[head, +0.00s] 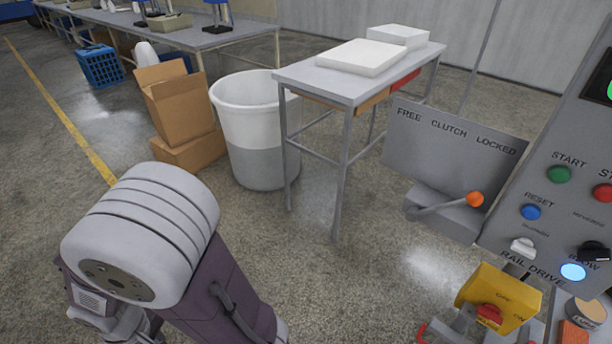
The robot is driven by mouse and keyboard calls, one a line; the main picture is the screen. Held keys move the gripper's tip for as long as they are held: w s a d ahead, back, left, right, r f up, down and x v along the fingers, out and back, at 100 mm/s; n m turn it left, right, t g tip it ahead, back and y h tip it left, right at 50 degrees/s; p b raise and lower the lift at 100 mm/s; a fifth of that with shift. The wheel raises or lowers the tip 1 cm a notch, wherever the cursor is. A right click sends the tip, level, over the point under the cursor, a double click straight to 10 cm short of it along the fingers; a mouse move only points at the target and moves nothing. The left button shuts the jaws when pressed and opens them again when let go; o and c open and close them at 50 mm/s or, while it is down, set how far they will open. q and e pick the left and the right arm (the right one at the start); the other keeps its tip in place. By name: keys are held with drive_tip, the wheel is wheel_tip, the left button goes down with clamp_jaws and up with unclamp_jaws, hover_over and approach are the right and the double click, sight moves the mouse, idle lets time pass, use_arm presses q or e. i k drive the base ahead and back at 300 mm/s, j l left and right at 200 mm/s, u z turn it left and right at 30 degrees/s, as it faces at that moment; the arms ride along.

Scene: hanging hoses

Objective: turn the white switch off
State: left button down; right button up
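The white switch (523,246) is a small white knob on the sloped grey control panel (505,220) at the right of the head view. It sits below the blue RESET button (531,212) and above the words RAIL DRIVE. The small lettering by it is too blurred to read, and I cannot tell which way it is set. My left arm shows at the lower left, far from the panel, but no fingertips can be made out. My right gripper is not in view. Nothing visible touches the switch.
A black knob (593,251), lit blue button (573,272), green START button (559,174) and red button (603,193) share the panel. An orange-tipped clutch lever (474,199) juts out left of it. Below is a yellow box (500,298) with a red switch. Open floor lies between.

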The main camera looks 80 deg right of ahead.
sight(523, 246)
drive_tip(key=z, duration=4.55)
